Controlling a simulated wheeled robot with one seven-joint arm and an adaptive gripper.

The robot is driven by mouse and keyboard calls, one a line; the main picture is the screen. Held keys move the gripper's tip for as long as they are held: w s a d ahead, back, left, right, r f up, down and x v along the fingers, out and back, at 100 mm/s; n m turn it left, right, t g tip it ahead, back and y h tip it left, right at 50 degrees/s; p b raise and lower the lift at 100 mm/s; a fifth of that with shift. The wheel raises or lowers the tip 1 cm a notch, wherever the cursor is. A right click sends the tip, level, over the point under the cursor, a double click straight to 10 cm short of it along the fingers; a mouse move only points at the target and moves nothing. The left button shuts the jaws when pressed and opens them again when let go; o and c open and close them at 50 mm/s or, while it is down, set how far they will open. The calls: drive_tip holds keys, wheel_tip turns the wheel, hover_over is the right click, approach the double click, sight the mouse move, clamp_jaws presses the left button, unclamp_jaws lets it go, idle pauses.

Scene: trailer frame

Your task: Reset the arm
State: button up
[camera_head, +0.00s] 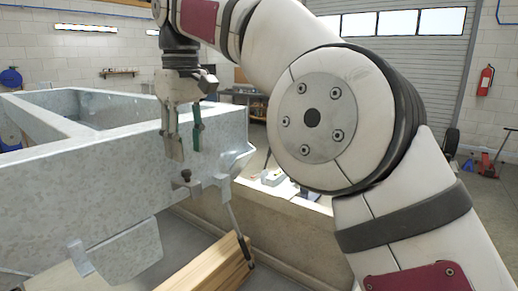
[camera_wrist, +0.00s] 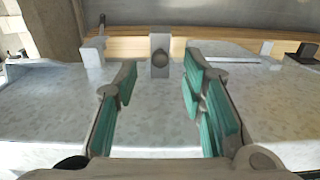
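My gripper (camera_head: 186,145) points down beside the grey metal side of the trailer frame (camera_head: 70,160). In the wrist view its green-padded fingers (camera_wrist: 163,85) stand wide apart with nothing between them, so it is open and empty. Just below the fingertips in the head view is a metal bracket (camera_head: 208,186) with a knob and a rod. A bracket with a round knob (camera_wrist: 160,58) shows beyond the fingers in the wrist view. My arm is bent, with its large joint filling the right middle of the head view.
Wooden beams (camera_head: 215,265) lie below the bracket. A beige ledge (camera_head: 285,225) runs behind them. A fire extinguisher (camera_head: 485,81) hangs on the right wall, and a red jack (camera_head: 487,165) stands on the floor below. The space above the frame at left looks clear.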

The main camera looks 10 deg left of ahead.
drive_tip(key=s+d+r+m+t, duration=0.1)
drive_tip(key=s+d+m+t, duration=0.15)
drive_tip(key=d, duration=1.05)
drive_tip(key=s+d+r+m+t, duration=0.1)
drive_tip(key=s+d+m, duration=0.3)
drive_tip(key=d, duration=0.9)
drive_tip(key=s+d+f+m+t, duration=0.2)
drive_tip(key=s+d+f+m, duration=0.4)
drive_tip(key=s+d+f, duration=0.7)
drive_tip(key=shift+s+d+f, duration=0.15)
drive_tip(key=shift+s+d, duration=0.45)
drive_tip(key=shift+d, duration=0.45)
